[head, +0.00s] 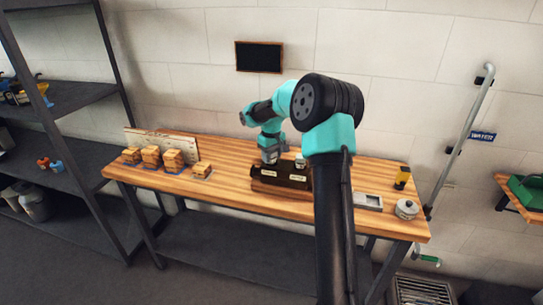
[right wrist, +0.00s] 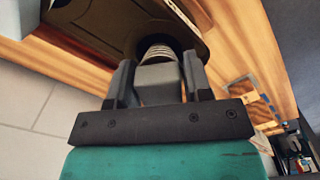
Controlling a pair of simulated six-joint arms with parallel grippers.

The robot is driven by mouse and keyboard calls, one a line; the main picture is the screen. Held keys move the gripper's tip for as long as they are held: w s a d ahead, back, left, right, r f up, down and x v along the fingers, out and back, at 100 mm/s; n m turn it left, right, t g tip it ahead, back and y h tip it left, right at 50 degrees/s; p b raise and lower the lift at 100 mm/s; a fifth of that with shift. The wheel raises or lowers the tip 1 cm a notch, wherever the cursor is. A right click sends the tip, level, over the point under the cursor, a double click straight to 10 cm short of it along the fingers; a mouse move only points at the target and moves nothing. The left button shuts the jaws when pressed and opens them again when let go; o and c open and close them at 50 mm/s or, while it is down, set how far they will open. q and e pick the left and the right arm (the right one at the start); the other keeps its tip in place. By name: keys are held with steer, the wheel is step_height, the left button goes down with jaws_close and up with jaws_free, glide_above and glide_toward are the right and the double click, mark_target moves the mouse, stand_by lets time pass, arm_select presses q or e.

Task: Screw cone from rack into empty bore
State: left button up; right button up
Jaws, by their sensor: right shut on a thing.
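My right gripper (head: 269,158) is low over the left part of a dark brown block (head: 268,187) with small pale labels on its front. In the right wrist view its two fingers (right wrist: 158,82) are shut on a grey cone (right wrist: 160,77) with a threaded end (right wrist: 157,52). The threaded end points at a dark round opening in the block (right wrist: 90,22); how far it is in, I cannot tell. A small pale piece (head: 300,161) stands on the block to the right of the gripper. I cannot make out the rack for certain. My left gripper is not in view.
Several wooden boxes (head: 151,156) stand at the left of the workbench (head: 225,187), before a pale board (head: 170,143). A grey tray (head: 367,201), a round lidded tin (head: 406,209) and a yellow-black item (head: 402,177) are at the right. The bench between boxes and block is clear.

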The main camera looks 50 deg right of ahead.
steer(key=m, duration=0.4)
stand_by(0.3)
steer(key=shift+m, duration=1.2)
steer(key=o, duration=1.6)
steer(key=shift+o, duration=0.2)
steer(key=shift+r, duration=1.3)
steer(key=shift+r, duration=2.45)
